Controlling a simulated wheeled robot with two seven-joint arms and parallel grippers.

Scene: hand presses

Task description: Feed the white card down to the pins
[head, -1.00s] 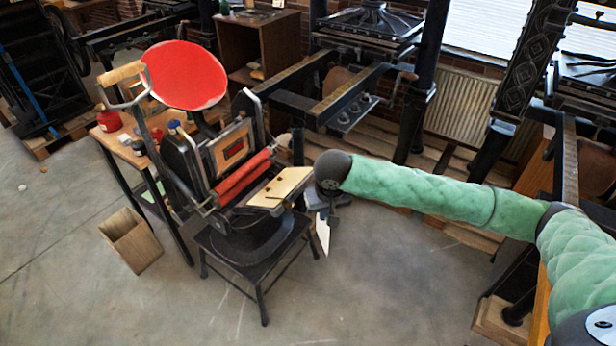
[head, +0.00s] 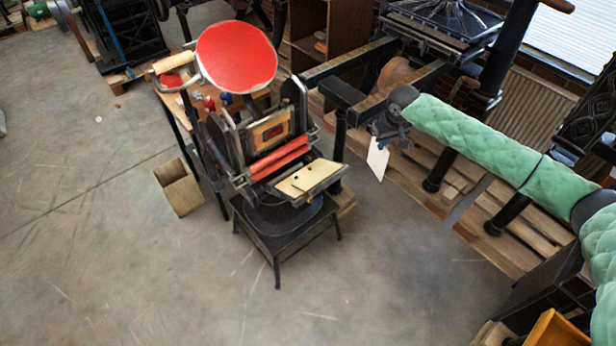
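The white card (head: 377,158) hangs tilted below my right gripper (head: 380,140), which is shut on its upper edge. The gripper is to the right of the small hand press (head: 265,145), apart from it. The press has a red ink disc (head: 236,57) on top and two red rollers (head: 279,158). Its pale, slanted platen board (head: 306,178) faces the front. Small dark pins (head: 311,175) show on the board, too small to tell apart well. The press stands on a black stool-like stand (head: 285,235). My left gripper is not in view.
A wooden bin (head: 178,188) stands on the floor left of the stand. A small table (head: 172,98) with jars is behind the press. Large iron presses (head: 440,28) on wooden pallets stand behind my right arm. The front floor is clear.

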